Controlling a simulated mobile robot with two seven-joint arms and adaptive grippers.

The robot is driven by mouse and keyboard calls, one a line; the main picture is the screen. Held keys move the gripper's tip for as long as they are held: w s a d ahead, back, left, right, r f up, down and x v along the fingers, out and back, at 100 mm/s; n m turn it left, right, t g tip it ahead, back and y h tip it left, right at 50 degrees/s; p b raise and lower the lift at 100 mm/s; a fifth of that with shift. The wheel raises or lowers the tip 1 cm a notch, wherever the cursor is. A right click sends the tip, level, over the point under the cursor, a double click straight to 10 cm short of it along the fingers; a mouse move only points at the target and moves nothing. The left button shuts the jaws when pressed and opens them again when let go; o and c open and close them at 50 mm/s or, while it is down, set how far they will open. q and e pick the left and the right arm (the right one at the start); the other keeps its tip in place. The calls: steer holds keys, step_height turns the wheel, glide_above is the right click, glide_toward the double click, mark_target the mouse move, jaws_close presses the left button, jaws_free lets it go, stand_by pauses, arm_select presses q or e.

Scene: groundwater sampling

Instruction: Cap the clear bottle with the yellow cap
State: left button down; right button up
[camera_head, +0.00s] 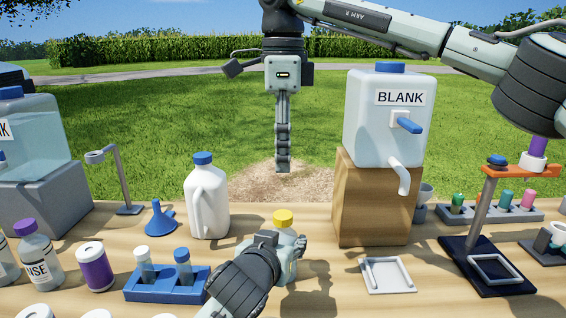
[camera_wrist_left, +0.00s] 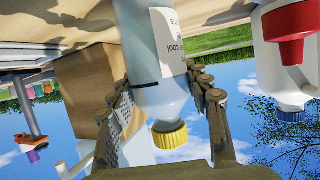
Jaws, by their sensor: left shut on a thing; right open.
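The clear bottle (camera_head: 289,268) with a white label stands on the wooden table in the head view, partly hidden by my left gripper (camera_head: 284,246). The yellow cap (camera_head: 283,217) sits at the bottle's top. In the upside-down left wrist view, the bottle (camera_wrist_left: 170,97) is between the fingers of my left gripper (camera_wrist_left: 160,90), and the yellow cap (camera_wrist_left: 170,135) is at its mouth. I cannot tell how tightly it is seated. My right gripper (camera_head: 283,165) points down above and behind the cap, apart from it. Its fingers look edge-on and hold nothing visible.
A white jug (camera_head: 208,205) and blue funnel (camera_head: 159,219) stand left of the bottle. A blue rack (camera_head: 166,286) with vials is at front left. A BLANK tank (camera_head: 384,120) on a wooden block (camera_head: 375,200) stands close right. A white square frame (camera_head: 387,275) lies front right.

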arm_select(q)
steer(key=c, duration=0.6)
jaws_free()
steer(key=shift+s, duration=0.1)
steer(key=v, duration=1.2)
